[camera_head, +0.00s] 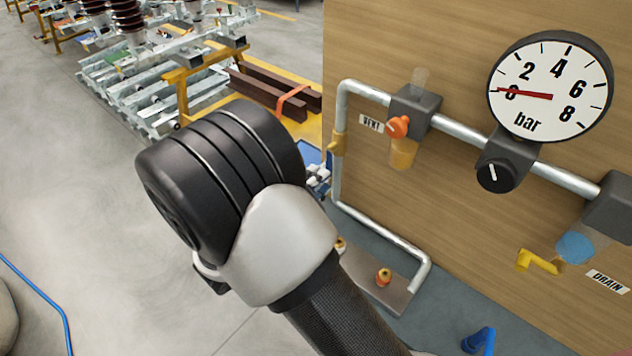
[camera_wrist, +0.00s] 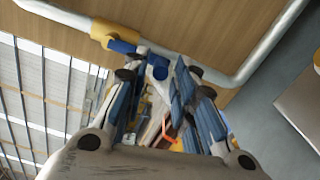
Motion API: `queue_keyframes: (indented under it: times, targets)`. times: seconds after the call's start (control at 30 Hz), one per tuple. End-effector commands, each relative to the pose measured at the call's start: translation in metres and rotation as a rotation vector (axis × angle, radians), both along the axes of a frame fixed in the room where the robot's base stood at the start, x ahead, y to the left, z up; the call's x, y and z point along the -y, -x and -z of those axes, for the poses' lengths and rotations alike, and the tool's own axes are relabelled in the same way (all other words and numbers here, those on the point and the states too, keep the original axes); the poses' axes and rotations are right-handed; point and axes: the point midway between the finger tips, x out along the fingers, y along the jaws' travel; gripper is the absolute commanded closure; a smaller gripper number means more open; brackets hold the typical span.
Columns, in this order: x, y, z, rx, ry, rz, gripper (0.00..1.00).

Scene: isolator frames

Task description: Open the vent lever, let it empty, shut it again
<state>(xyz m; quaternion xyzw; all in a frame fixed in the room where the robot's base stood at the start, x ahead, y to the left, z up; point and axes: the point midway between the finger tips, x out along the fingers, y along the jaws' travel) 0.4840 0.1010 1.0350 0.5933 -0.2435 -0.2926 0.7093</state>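A yellow valve body (camera_head: 338,143) sits on the grey pipe left of the VENT label (camera_head: 371,123). It also shows at the top of the wrist view (camera_wrist: 106,34), with a blue handle (camera_wrist: 124,47) beside it. An orange-red knob (camera_head: 398,127) with an amber bowl (camera_head: 403,154) is right of the label. My gripper (camera_wrist: 157,75) is open, its blue-padded fingers apart and pointing towards the valve and handle. Whether they touch the handle is unclear. In the head view my wrist hides most of the gripper. The gauge (camera_head: 551,85) needle points at 0 bar.
A wooden panel (camera_head: 470,220) carries the pipes. A black dial (camera_head: 497,174) and a yellow drain lever (camera_head: 538,262) are to the right. A grey plate (camera_head: 375,282) lies below. A yellow-framed rack (camera_head: 205,80) stands behind. The floor at left is mostly clear.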

Motion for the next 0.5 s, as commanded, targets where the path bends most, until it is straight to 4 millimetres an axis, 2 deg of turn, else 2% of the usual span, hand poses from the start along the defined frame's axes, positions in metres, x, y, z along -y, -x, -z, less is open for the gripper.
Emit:
queue_keyframes:
  times: [0.5]
  targets:
    - [-0.069,0.07,0.0,0.0,0.0,-0.003,0.65]
